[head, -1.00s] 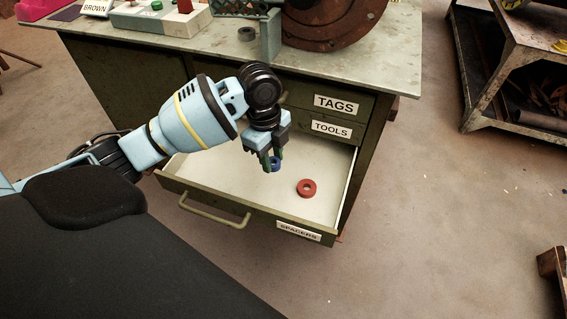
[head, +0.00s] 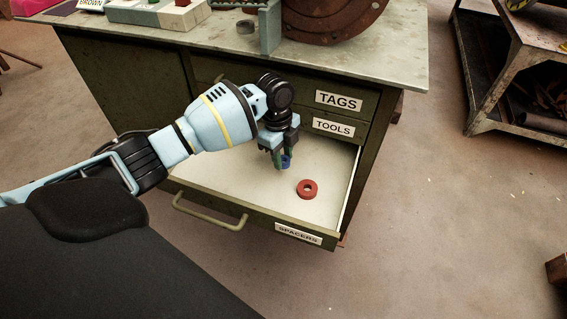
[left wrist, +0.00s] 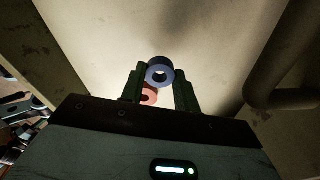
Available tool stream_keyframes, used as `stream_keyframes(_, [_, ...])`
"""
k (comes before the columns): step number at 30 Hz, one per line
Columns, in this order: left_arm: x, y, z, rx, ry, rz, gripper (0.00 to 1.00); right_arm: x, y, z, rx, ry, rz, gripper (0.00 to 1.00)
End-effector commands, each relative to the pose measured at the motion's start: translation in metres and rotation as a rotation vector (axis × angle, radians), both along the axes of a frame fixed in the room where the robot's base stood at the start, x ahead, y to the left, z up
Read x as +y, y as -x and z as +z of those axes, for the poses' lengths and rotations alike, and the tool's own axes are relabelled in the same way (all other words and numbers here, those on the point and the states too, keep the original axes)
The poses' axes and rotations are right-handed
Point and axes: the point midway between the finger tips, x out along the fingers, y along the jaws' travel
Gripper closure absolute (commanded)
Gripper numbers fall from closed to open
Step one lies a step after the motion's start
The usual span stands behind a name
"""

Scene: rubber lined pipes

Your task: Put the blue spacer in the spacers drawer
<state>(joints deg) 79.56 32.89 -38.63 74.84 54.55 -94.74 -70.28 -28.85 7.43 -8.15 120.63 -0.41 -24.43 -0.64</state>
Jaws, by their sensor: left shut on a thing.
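The blue spacer (head: 286,162) is a small ring between the fingertips of my left gripper (head: 282,160). The gripper is shut on it and points down into the open drawer labelled SPACERS (head: 215,177). In the left wrist view the blue spacer (left wrist: 160,72) shows at the fingertips, its hole facing the camera. A red spacer (head: 307,189) lies on the drawer floor to the right of the gripper; part of it shows behind the blue one in the left wrist view (left wrist: 149,95). I cannot tell whether the blue spacer touches the drawer floor. My right gripper is not in view.
The drawer's front has a green handle (head: 210,212). Closed drawers labelled TAGS (head: 339,101) and TOOLS (head: 333,127) sit above. The bench top (head: 400,62) carries a rusty round part (head: 335,18). The drawer floor around the red spacer is bare.

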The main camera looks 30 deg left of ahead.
Motion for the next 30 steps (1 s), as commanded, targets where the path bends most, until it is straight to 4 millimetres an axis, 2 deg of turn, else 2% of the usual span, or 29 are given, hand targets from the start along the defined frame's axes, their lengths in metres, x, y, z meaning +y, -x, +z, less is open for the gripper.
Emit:
stream_keyframes(5, [0.000, 0.000, -0.005, 0.001, 0.000, 0.000, 0.93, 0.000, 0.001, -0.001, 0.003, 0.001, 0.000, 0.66])
stream_keyframes(12, [0.001, -0.002, -0.035, 0.002, 0.000, 0.003, 0.93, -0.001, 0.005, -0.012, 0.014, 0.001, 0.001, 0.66])
stream_keyframes(24, [0.001, -0.004, -0.037, 0.000, 0.000, 0.000, 0.93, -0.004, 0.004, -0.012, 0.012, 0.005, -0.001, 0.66])
stream_keyframes(25, [0.001, -0.004, -0.038, 0.000, 0.000, 0.000, 0.68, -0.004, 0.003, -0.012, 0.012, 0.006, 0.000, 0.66])
stream_keyframes(30, [0.001, -0.004, -0.038, 0.000, 0.000, 0.000, 0.47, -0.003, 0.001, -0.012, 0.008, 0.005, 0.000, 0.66])
